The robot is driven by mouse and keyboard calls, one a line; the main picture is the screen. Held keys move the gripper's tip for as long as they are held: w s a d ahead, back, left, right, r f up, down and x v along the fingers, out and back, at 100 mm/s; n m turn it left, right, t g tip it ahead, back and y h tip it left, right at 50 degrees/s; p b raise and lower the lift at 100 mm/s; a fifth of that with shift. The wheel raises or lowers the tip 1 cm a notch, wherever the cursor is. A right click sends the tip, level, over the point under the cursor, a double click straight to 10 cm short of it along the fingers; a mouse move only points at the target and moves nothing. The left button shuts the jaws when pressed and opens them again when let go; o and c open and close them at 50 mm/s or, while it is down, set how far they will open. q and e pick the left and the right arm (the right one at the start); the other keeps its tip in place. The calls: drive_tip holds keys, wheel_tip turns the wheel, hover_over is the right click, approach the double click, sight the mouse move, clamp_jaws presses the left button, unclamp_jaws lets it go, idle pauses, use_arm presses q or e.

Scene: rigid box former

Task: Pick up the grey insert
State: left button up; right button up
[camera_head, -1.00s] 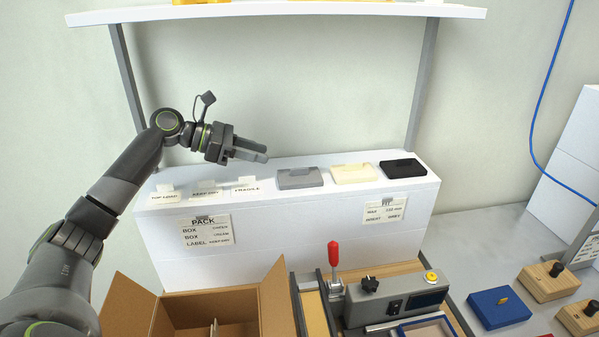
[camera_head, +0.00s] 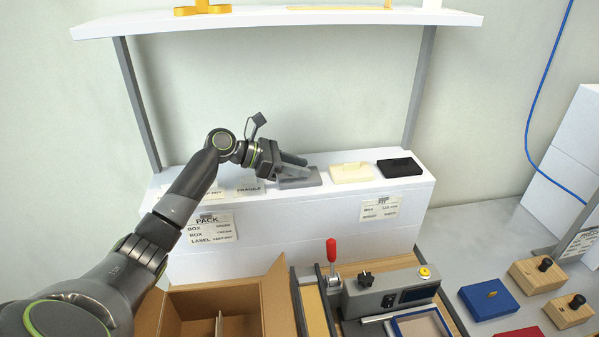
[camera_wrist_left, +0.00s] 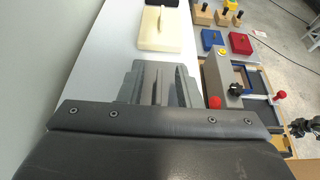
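The grey insert (camera_head: 302,181) lies flat on the white ledge, left of the cream insert (camera_head: 352,173) and the black insert (camera_head: 399,167). My left gripper (camera_head: 303,164) is at the grey insert, its fingers over it and hiding part of its top. In the left wrist view the grey insert (camera_wrist_left: 158,72) lies under and between the two fingers, with its raised grip in the gap. The left gripper (camera_wrist_left: 160,88) looks open; contact cannot be told. A dark part at the right edge of the left wrist view may be my right gripper (camera_wrist_left: 303,128), too small to read.
White label cards, one reading FRAGILE (camera_head: 250,187), stand left of the insert. An open cardboard box (camera_head: 222,300) and a grey fixture with a red-handled lever (camera_head: 332,250) stand below the ledge. A white shelf (camera_head: 280,20) spans above.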

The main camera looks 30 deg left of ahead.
use_arm(q)
drive_tip(key=shift+w+d+f, duration=0.1)
drive_tip(key=shift+w+d, duration=0.05)
clamp_jaws()
idle(0.4)
